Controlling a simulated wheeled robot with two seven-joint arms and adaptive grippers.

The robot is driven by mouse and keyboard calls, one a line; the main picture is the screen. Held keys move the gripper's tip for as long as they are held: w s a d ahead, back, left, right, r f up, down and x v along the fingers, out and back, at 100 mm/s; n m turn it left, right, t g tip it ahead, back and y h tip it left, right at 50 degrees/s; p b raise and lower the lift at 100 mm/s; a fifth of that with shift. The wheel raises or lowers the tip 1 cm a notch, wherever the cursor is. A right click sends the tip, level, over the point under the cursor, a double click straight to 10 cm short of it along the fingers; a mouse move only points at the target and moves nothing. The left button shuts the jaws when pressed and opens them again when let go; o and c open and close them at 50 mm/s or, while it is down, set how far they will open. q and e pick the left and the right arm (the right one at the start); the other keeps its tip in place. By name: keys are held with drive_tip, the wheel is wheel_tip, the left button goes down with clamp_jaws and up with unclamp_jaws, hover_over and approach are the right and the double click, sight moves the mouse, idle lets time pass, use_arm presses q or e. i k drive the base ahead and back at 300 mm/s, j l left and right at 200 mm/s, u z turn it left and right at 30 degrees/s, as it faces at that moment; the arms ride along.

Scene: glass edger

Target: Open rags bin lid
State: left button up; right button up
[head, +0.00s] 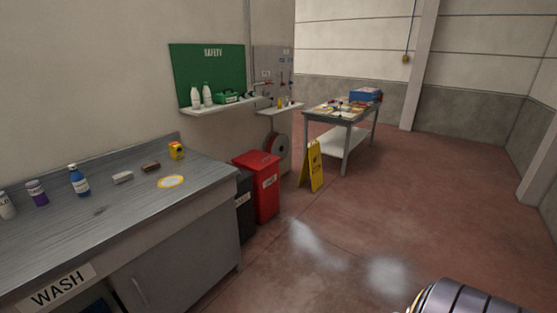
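A red bin (264,189) with a red lid (257,158) stands on the floor just past the right end of the wash counter. Its lid looks shut. A small pale label is on its front, too small to read. A dark bin (244,205) with a pale label stands beside it, partly hidden by the counter. I cannot tell from the labels which bin is for rags. Neither of my grippers is in view. A dark ribbed part with a gold edge at the bottom right looks like part of my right arm.
The grey wash counter (120,215) fills the left, with bottles and small items on top. A yellow floor sign (312,167) stands right of the red bin, before a work table (345,116). A shelf (219,106) is above the bins. Floor at centre right is clear.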

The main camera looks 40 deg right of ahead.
sight(255, 159)
drive_tip(key=z, duration=1.1)
drive_tip(key=i+l+z, duration=0.25)
drive_tip(key=i, duration=0.2)
drive_tip(key=i+z, duration=0.25)
drive_tip(key=i, duration=0.2)
drive_tip(key=i+l+z, duration=0.1)
drive_tip(key=i+z, duration=0.15)
drive_tip(key=i, duration=1.4)
drive_tip(key=i+u, duration=0.3)
drive_tip(key=i+l+u, duration=0.25)
drive_tip(key=i, duration=0.25)
drive_tip(key=i+l+u, duration=0.15)
drive_tip(key=i+u, duration=0.3)
drive_tip(key=i+l+u, duration=0.15)
drive_tip(key=l+u, duration=0.15)
drive_tip(key=u, duration=0.15)
